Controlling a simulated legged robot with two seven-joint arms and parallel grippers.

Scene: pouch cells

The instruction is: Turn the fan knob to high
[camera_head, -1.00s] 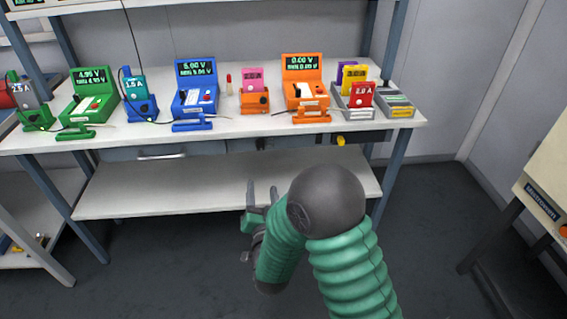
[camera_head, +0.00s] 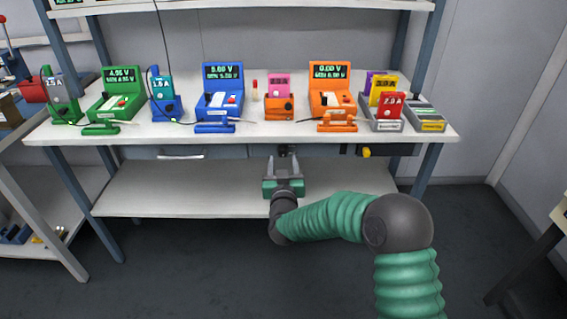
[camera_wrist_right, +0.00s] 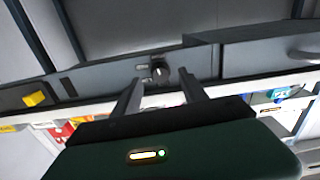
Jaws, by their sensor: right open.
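The fan knob (camera_wrist_right: 161,73) is a small black dial with a pale pointer line, on a grey panel in the right wrist view. In the head view it is a small dark shape (camera_head: 287,150) under the bench's front edge. My right gripper (camera_head: 284,164) is open and empty, pointing at the panel just below that edge. In the wrist view its two fingers (camera_wrist_right: 160,84) stand on either side of the knob, seemingly still short of it. I cannot tell the knob's setting labels. My left gripper is not in view.
A yellow part (camera_head: 366,152) sits under the bench edge to the right of the knob. The bench top (camera_head: 150,137) holds several coloured testers and pouch cells just above. A lower shelf (camera_head: 140,190) lies below my gripper and looks empty. A drawer handle (camera_head: 180,156) is at left.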

